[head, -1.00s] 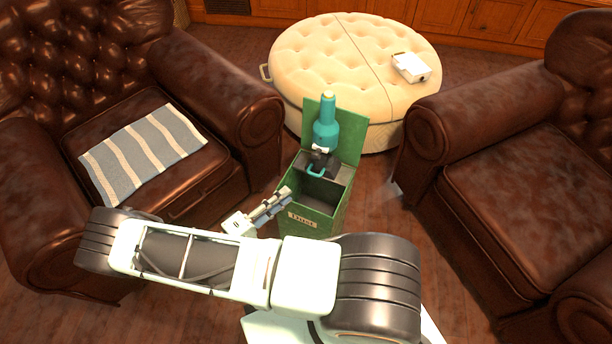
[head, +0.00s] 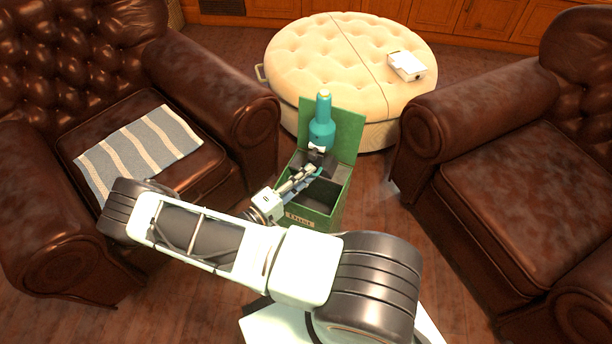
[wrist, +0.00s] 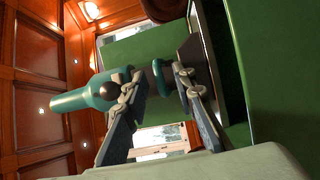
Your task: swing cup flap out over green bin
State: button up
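The green bin (head: 312,214) stands on the floor in the middle of the head view, with a lettered label on its front and its lid (head: 347,130) raised. A teal bottle-shaped device (head: 321,130) stands upright at the back of the bin. In the wrist view its teal body (wrist: 85,97) lies at the left. A small teal rounded part (wrist: 159,77), perhaps the cup flap, shows between my fingers. My gripper (head: 309,172) is over the bin's opening. In the wrist view my gripper (wrist: 160,88) is open, with a gap on each side of that part.
Brown leather armchairs stand at left (head: 215,120) and right (head: 500,150); a striped cloth (head: 140,150) lies on the left one. A round cream ottoman (head: 300,60) with a white box-like object (head: 407,66) stands behind the bin. The bin's raised lid is close to my gripper.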

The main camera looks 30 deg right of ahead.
grip_shut()
jog(key=shift+r, duration=0.1)
jog(key=p, duration=0.2)
jog(key=r+y+p, duration=0.1)
jog(key=p, duration=0.1)
jog(key=shift+s+a+r, duration=0.15)
jog(key=shift+a+r, duration=0.1)
jog(key=shift+s+a+r+n+g+y+p, duration=0.1)
jog(key=shift+r+n+g+y+p, duration=0.6)
jog(key=shift+y+p, duration=0.95)
jog(key=shift+s+a+r+n+g+y+p, duration=0.25)
jog(key=shift+r+g+y+p, duration=0.8)
jog(key=shift+p, duration=1.15)
jog(key=shift+d+r+n+g+y+p, duration=0.1)
jog(key=shift+r+n+g+y+p, duration=0.6)
jog(key=shift+y+p, duration=0.95)
jog(key=shift+r, duration=0.1)
grip_release()
jog(key=shift+w, duration=0.1)
